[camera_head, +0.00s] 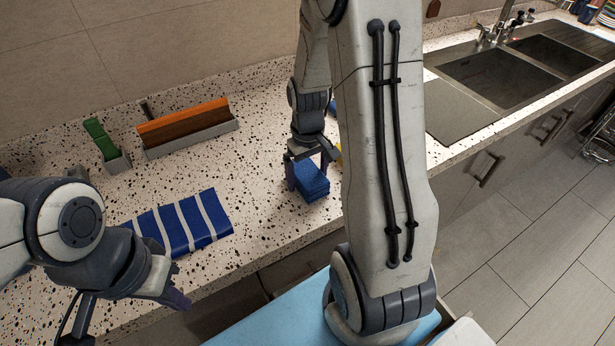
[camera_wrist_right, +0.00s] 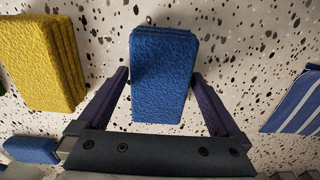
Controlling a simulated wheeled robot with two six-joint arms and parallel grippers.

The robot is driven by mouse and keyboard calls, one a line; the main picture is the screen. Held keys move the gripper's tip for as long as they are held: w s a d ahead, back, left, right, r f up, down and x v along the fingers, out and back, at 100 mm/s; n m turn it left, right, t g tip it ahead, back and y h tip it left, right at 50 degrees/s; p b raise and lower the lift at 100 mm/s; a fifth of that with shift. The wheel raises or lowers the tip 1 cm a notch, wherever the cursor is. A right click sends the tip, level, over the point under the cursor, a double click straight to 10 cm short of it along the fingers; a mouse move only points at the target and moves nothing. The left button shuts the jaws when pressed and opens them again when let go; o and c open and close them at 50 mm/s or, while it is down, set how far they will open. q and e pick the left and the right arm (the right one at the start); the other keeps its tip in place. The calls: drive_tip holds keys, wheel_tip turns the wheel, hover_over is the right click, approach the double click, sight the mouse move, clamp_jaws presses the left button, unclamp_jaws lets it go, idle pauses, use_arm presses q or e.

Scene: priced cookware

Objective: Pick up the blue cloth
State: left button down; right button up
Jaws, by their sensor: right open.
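A folded blue cloth (camera_head: 312,183) lies on the speckled counter and looks like a small stack of layers. My right gripper (camera_head: 306,170) is over it, pointing down. In the right wrist view the blue cloth (camera_wrist_right: 163,70) lies between the two open fingers of the gripper (camera_wrist_right: 160,76), with a narrow gap on each side. A blue cloth with pale stripes (camera_head: 182,224) lies flat further left; its edge shows at the right of the wrist view (camera_wrist_right: 296,104). My left gripper (camera_head: 128,312) is at the lower left; its jaws are unclear.
A yellow stack (camera_wrist_right: 42,62) lies left of the blue cloth in the wrist view, with another blue piece (camera_wrist_right: 32,150) below it. Holders with a green item (camera_head: 100,138) and an orange-brown item (camera_head: 184,122) stand near the wall. A sink (camera_head: 500,72) is at the right.

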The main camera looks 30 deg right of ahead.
drive_tip(key=shift+f, duration=0.2)
drive_tip(key=c, duration=1.2)
drive_tip(key=shift+c, duration=0.2)
drive_tip(key=shift+r, duration=0.15)
